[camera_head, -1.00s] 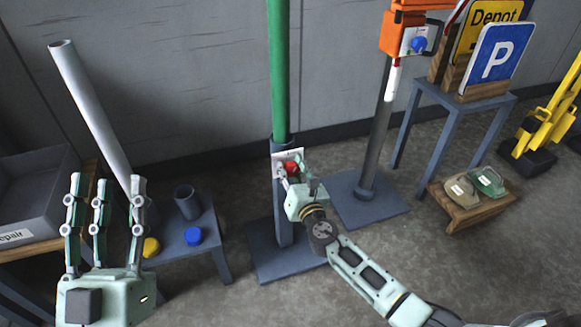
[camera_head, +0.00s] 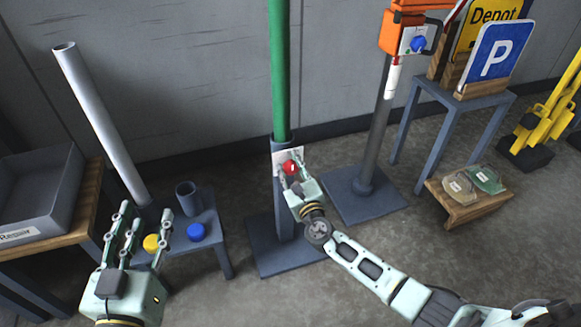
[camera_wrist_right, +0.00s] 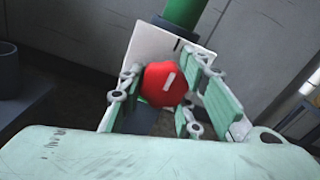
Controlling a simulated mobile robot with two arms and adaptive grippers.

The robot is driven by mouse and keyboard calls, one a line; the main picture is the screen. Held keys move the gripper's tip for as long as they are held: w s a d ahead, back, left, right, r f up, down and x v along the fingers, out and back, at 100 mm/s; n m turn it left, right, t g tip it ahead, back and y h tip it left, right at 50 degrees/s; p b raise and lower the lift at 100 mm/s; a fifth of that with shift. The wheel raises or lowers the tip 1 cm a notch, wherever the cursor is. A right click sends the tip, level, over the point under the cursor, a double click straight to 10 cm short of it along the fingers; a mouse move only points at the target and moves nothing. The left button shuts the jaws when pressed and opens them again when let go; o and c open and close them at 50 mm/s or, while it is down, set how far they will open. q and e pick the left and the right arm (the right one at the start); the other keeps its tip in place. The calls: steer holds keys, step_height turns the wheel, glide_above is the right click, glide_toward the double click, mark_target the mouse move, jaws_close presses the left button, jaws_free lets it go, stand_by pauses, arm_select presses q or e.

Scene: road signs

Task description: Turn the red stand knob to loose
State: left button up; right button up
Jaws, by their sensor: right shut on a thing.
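The red knob (camera_head: 291,168) sits on a white plate (camera_head: 280,158) on the stand that holds the green pole (camera_head: 280,75). My right gripper (camera_head: 294,180) is at the knob, with its fingers on both sides of it. In the right wrist view the red knob (camera_wrist_right: 165,84) shows between the fingers of my right gripper (camera_wrist_right: 168,98), its white mark tilted a little from upright. The plate's writing is mostly hidden or too small to read. My left gripper (camera_head: 140,228) is open and empty at the lower left, in front of the small blue-grey table.
The small table (camera_head: 185,247) carries a cup (camera_head: 188,195), a yellow knob (camera_head: 151,243) and a blue knob (camera_head: 196,232). A grey pole (camera_head: 105,125) leans behind it. Right of the stand are an orange-headed post (camera_head: 403,32) and a sign table (camera_head: 450,100).

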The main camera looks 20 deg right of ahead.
steer(key=shift+a+r, duration=0.1)
steer(key=shift+a, duration=0.25)
steer(key=o, duration=1.1)
steer(key=shift+a, duration=0.1)
steer(key=shift+c, duration=0.2)
steer(key=shift+s, duration=0.4)
steer(key=s, duration=1.1)
steer(key=shift+d, duration=0.3)
